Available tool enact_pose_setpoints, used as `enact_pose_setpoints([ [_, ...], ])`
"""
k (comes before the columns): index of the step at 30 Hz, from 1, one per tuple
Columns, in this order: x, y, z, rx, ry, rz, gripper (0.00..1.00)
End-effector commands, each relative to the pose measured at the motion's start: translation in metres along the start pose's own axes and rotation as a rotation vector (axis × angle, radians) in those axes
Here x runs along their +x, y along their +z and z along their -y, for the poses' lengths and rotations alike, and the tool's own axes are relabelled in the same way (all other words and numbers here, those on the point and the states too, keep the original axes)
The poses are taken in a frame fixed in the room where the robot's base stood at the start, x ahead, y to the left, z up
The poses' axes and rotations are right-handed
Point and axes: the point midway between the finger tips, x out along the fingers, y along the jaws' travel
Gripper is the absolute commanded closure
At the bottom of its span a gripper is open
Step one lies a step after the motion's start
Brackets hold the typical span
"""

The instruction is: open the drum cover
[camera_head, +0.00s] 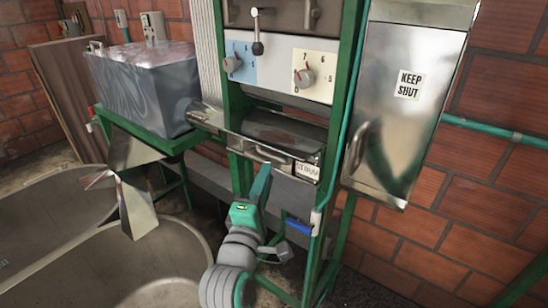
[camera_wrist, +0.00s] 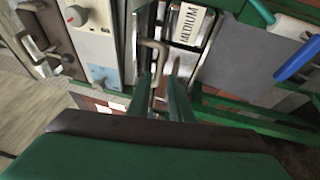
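A metal cover with a glossy curved top (camera_head: 285,130) sits in the green frame below the dials; I take it to be the drum cover. Its front carries a bar handle (camera_head: 270,158) and a small label. In the wrist view the handle (camera_wrist: 155,52) stands beside the label (camera_wrist: 187,26), which reads MEDIUM. My gripper (camera_head: 264,172) is close in front of the handle. In the wrist view my gripper's fingers (camera_wrist: 162,88) are apart, with the lower part of the handle showing between them. Whether they touch it cannot be told.
A steel box marked KEEP SHUT (camera_head: 410,95) hangs to the right. Dial panels (camera_head: 270,68) and a lever (camera_head: 257,46) are above. A blue-handled lever (camera_head: 299,227) is low right. A grey tank (camera_head: 150,85) and a chute (camera_head: 137,190) stand left, above round basins (camera_head: 60,215).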

Motion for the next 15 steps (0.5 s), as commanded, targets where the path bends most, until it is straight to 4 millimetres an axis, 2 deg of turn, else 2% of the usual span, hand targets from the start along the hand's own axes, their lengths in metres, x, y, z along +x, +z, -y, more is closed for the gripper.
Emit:
enact_pose_setpoints([
  [6,0.041,0.001,0.000,0.000,0.000,0.002,0.81],
  [15,0.075,0.000,0.000,0.001,0.000,0.000,0.81],
])
